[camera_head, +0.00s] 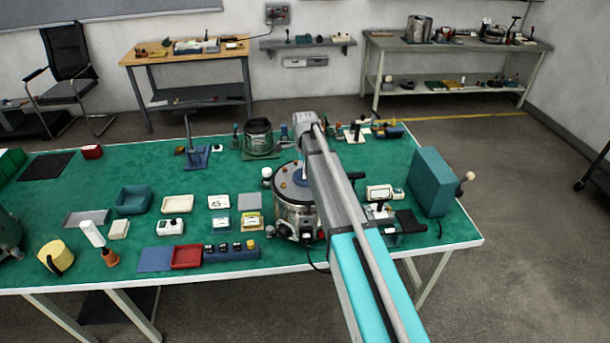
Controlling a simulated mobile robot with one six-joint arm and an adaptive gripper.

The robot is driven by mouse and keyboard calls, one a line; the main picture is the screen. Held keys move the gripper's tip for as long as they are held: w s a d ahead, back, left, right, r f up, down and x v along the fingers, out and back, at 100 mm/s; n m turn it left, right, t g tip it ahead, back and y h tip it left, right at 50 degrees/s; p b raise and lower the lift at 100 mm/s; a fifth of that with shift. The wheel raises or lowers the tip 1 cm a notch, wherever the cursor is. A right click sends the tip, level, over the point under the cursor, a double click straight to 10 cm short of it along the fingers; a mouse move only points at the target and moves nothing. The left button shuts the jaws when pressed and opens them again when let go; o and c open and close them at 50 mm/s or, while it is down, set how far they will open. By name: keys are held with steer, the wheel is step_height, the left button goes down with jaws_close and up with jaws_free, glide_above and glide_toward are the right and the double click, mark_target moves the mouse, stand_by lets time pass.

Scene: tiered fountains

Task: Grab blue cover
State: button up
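A small blue piece (300,178) shows on top of a silver metal pot (294,212) at the middle right of the green table; it may be the blue cover. My arm passes over it and hides part of it and of the pot. A flat blue plate (155,259) also lies near the table's front edge, beside a red tray (187,257). I cannot tell for sure which is the blue cover. My arm reaches from the bottom right up over the table. My gripper cannot be made out; the arm hides whatever is below its far end.
The green table (300,258) is crowded. A tall teal box (432,181) stands at its right end. A dark pot (258,138) stands behind the silver pot. A blue tray (134,199) and a yellow cup (56,257) are to the left. The front left surface has small bare patches.

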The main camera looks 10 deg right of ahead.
jaws_close()
steer(key=shift+r, duration=0.2)
step_height(320, 180, up, 2)
steer(key=p, duration=0.2)
steer(key=shift+p, duration=0.3)
steer(key=s+r+p, duration=1)
steer(key=s, duration=0.4)
steer(key=shift+d+r, duration=0.3)
steer(key=shift+d, duration=0.1)
